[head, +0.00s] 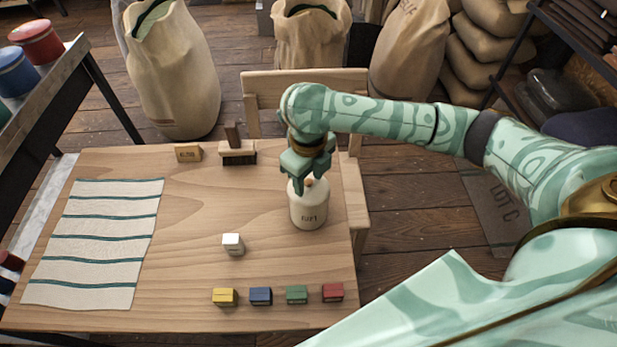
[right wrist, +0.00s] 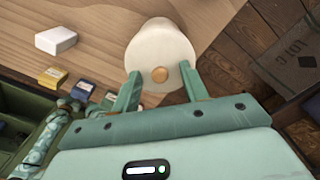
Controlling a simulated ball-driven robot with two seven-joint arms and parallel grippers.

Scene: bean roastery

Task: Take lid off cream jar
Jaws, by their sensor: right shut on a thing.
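The fingers also show in the right wrist view (right wrist: 161,82) beside the knob.
A white block (head: 233,244) lies left of the jar. Yellow (head: 224,297), blue (head: 261,296), green (head: 297,294) and red (head: 333,292) blocks line the front. A brush (head: 237,152) and small tan block (head: 188,152) are at the back. A striped cloth (head: 95,245) lies left.

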